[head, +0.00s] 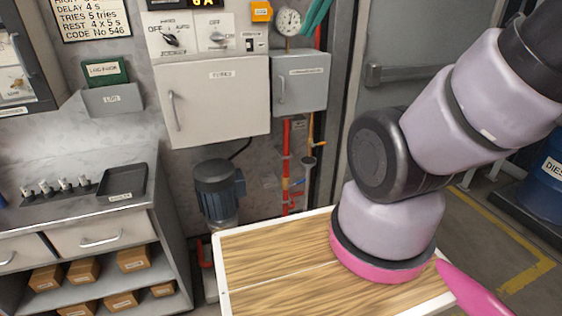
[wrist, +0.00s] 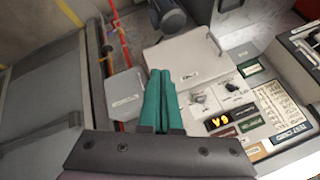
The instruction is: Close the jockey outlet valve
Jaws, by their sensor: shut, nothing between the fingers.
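A vertical red pipe (head: 287,150) runs below the small grey cabinet, with small red fittings near its foot. My gripper (head: 309,30) has teal fingers, pressed together and empty, high beside the gauge. In the wrist view its fingers (wrist: 160,74) are closed, well apart from the pipes.
A white cabinet (head: 215,100) and a small grey cabinet (head: 300,82) stick out from the wall. A round gauge (head: 288,21) sits above. A wood-topped surface (head: 275,265) lies in front of the pump. A steel bench (head: 70,215) is at left, a blue drum (head: 548,180) at right.

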